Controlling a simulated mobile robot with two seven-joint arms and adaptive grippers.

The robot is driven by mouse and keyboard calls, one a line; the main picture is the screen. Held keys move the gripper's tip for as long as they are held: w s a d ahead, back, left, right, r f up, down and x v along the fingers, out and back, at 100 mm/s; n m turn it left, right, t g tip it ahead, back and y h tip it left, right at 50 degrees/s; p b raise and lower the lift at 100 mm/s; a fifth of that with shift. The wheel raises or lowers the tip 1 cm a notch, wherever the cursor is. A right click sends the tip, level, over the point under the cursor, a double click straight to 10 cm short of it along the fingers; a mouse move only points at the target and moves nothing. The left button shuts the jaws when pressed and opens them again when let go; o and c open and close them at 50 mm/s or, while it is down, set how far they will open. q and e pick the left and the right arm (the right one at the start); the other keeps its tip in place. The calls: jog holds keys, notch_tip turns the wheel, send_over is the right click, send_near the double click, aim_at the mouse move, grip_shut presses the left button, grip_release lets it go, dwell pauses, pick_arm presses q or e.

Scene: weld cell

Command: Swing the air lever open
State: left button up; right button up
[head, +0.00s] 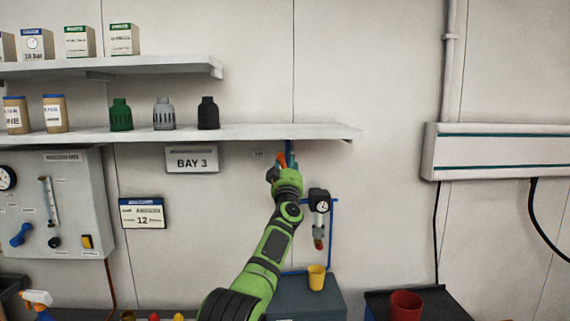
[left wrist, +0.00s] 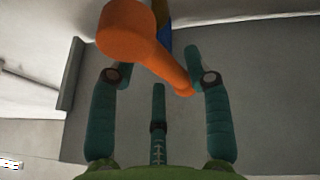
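The orange air lever (head: 282,159) sits on a blue pipe (head: 289,146) just under the lower shelf, partly hidden by my left gripper (head: 279,172). In the left wrist view the lever (left wrist: 128,32) shows a round hub at the top, with its arm slanting down to the right. My left gripper (left wrist: 156,82) has its teal fingers spread apart. The lever's tip lies close to the right finger; I cannot tell whether they touch. The fingers are not closed around the lever. My right gripper is in neither view.
The lower shelf (head: 250,133) with several bottles runs just above my gripper. A yellow cup (head: 316,277) stands on a grey cabinet below. The wall farther right is clear up to a long white box (head: 500,152).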

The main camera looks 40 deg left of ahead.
pick_arm(q)
jog(key=shift+w+f, duration=0.1)
jog(key=shift+w, duration=0.05)
jog(key=shift+s, duration=0.2)
jog(key=shift+s+d, duration=0.1)
jog(key=shift+d, duration=0.1)
jog(key=v, duration=1.1)
jog(key=shift+d+f, duration=0.15)
jog(key=shift+f, duration=0.05)
